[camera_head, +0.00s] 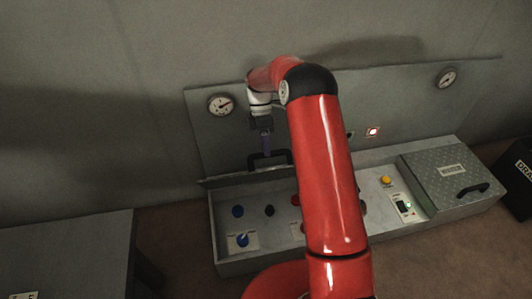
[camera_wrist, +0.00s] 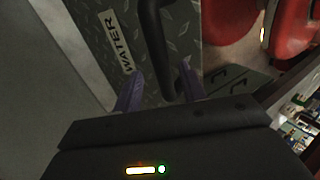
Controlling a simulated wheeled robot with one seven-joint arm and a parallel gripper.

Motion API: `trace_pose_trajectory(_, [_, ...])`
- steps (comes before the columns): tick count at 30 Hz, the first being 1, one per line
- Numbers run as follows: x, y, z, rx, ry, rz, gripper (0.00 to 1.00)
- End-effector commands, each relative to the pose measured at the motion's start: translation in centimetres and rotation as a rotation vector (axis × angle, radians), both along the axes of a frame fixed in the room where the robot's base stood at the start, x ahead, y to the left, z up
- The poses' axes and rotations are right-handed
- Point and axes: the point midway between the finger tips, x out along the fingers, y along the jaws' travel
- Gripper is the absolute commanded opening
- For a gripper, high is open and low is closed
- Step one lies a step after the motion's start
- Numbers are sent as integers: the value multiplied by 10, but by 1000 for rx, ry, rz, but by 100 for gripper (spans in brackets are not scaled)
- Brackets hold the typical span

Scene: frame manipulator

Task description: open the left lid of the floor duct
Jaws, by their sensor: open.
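The floor duct (camera_head: 235,266) is a long grey box against the wall panel. Its left lid (camera_head: 240,176) is raised and seen nearly edge-on, with the left compartment uncovered below it. The lid's black handle (camera_head: 268,158) stands up from it. In the wrist view the lid (camera_wrist: 105,15) is patterned metal with a WATER label (camera_wrist: 115,42). My gripper (camera_head: 266,140) is at the handle in the head view. In the wrist view my open gripper (camera_wrist: 162,65) has one purple finger on each side of the handle (camera_wrist: 155,35); gaps show, and firm contact cannot be told.
The right lid (camera_head: 440,175) is closed, with a black handle. Gauges (camera_head: 221,105) are on the back panel. A grey table (camera_head: 75,250) is at left, a dark box (camera_head: 515,180) at right.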

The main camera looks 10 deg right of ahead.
Motion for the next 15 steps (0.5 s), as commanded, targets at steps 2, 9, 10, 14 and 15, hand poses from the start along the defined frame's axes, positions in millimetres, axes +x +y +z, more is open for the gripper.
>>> trace_pose_trajectory(2, [8, 0, 13, 0, -3, 0, 41])
trace_pose_trajectory(9, [20, 0, 36, 0, 0, -1, 41])
trace_pose_trajectory(10, [20, 0, 38, -1, 1, 0, 41])
trace_pose_trajectory(14, [21, 0, 40, -1, 2, 0, 41])
trace_pose_trajectory(15, [21, 0, 40, -1, 2, 0, 41])
